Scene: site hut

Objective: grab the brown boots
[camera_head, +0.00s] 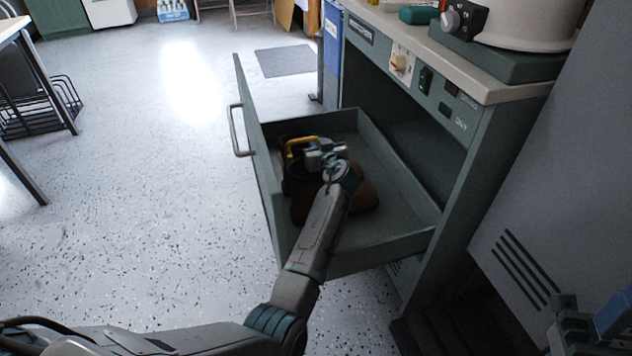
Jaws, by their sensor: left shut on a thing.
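The brown boots (363,197) are inside the open drawer (408,196), near its front panel. My left arm reaches over them from the bottom left and hides much of them. My left gripper (314,152) is down in the drawer at the boots and is shut on them. The fingertips' exact place on the boots is hard to see. A yellow part (298,147) shows beside the gripper; I cannot tell whether it belongs to the boots.
The drawer is pulled out from a green cabinet (447,140); its front panel with a handle (238,130) stands to the left. The drawer's right part is bare. A grey panel (560,190) stands at right. Speckled floor is open at left, beside a table and wire rack (65,95).

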